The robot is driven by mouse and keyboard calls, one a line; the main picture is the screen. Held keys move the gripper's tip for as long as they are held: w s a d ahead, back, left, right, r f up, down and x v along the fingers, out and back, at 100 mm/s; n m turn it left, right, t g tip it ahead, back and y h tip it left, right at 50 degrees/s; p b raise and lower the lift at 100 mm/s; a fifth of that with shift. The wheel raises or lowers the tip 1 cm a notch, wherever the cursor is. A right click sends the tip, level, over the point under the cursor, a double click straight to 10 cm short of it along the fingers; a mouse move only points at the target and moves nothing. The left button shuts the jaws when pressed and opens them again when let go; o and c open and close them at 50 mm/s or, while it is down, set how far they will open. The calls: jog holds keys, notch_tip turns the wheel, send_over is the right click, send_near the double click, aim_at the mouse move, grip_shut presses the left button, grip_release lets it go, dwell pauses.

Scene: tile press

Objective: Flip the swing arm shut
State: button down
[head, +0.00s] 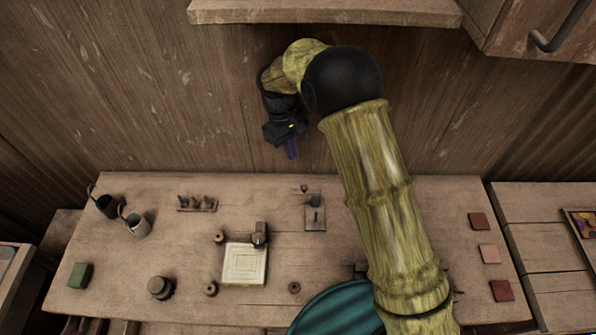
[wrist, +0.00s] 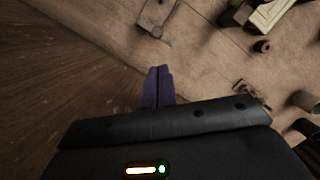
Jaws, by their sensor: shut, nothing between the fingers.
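My gripper (head: 291,149) is shut and empty, high near the back wall, above and behind the workbench; its purple fingers show together in the wrist view (wrist: 158,85). A small plate fixture (head: 315,222) with a dark slot or lever lies on the bench's back middle, below and right of my gripper; it also shows in the wrist view (wrist: 155,14). A square cream tile or plate (head: 244,265) lies left of it, with a dark block (head: 260,234) at its back right corner. I cannot tell which part is the swing arm. My gripper touches none of these.
Two metal cups (head: 136,225) and a small peg rack (head: 197,204) stand at the back left. A green block (head: 80,275) and a dark round pot (head: 160,287) are at the front left. Several reddish tiles (head: 479,221) lie at the right. A shelf (head: 325,12) overhangs the wall.

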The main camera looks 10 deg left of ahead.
aim_at(305, 190)
jog(key=shift+s, duration=0.15)
jog(key=w+p+x, duration=0.1)
jog(key=p+x, duration=0.3)
jog(key=x, duration=0.6)
jog(key=shift+s, duration=0.3)
jog(key=shift+s, duration=0.2)
